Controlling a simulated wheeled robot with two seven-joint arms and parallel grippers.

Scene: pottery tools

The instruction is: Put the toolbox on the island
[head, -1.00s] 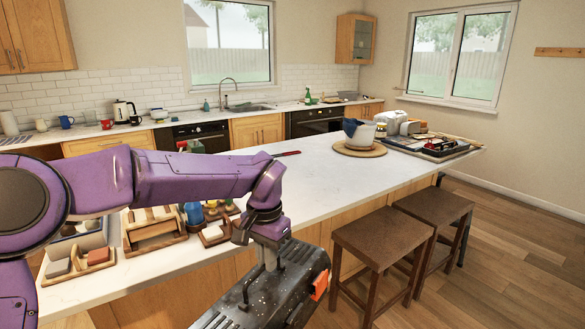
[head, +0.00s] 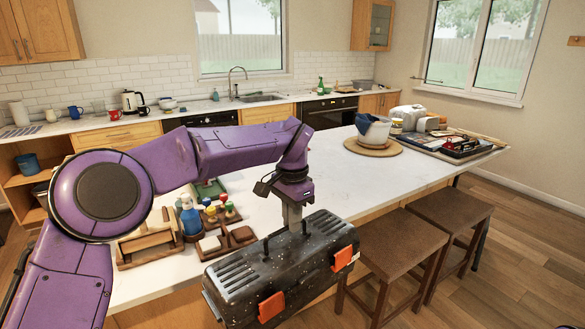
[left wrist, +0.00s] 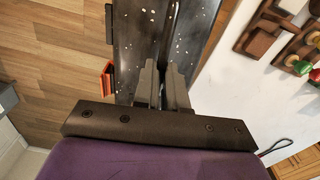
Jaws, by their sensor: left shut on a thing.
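The toolbox (head: 285,272) is black with pale specks and orange latches. It hangs from my left gripper (head: 293,228), which is shut on its top handle. In the left wrist view my left gripper (left wrist: 168,85) has its fingers close together over the toolbox (left wrist: 135,40). The island (head: 345,185) has a long white top. The toolbox is at the island's near edge, in front of it, with its top around counter height. Whether it touches the edge cannot be told. My right gripper is not in view.
Wooden holders (head: 150,240) and bottles (head: 190,214) stand on the island's left part. The middle top is clear. Two stools (head: 400,245) stand right of the toolbox.

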